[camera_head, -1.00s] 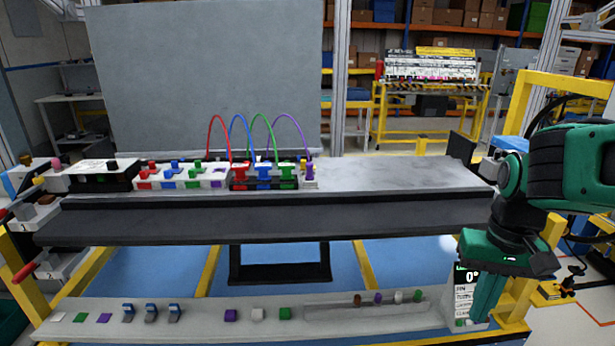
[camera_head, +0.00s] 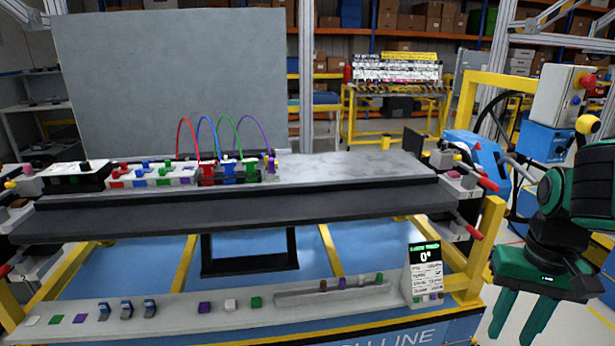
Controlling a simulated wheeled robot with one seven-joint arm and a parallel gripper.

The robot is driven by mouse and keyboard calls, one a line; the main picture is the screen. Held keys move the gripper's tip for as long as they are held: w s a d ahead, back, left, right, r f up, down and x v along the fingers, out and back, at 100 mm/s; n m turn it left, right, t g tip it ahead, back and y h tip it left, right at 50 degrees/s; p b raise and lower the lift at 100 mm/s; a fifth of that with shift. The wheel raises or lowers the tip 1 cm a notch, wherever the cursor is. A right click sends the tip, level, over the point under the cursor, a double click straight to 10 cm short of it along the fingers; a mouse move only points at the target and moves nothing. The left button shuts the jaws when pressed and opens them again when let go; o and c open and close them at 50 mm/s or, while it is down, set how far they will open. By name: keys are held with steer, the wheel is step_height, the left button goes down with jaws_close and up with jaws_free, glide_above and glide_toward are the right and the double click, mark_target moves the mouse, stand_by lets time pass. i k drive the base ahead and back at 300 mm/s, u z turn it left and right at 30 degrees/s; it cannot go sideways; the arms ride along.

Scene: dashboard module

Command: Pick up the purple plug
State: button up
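The purple plug (camera_head: 270,165) stands at the right end of the row of plugs on the upper shelf, with a purple cable (camera_head: 256,128) arching from it back to the left. It is small in view, and how deeply it sits in its socket cannot be told. My gripper (camera_head: 521,314) is at the lower right, far right of the plug and in front of the bench. Its two green fingers point down, spread apart, with nothing between them.
Red, blue and green plugs (camera_head: 228,170) with cables stand close left of the purple plug. The shelf (camera_head: 345,165) to its right is bare. A front panel (camera_head: 180,308) holds switches, coloured buttons and a small display (camera_head: 425,265). A yellow post (camera_head: 487,245) stands between my gripper and the bench.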

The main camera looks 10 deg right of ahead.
mark_target(271, 160)
steer(key=z, duration=0.4)
steer(key=k, duration=0.85)
steer(key=i, duration=0.6)
steer(key=u, duration=1.1)
steer(key=i, duration=0.95)
steer(key=u, duration=0.35)
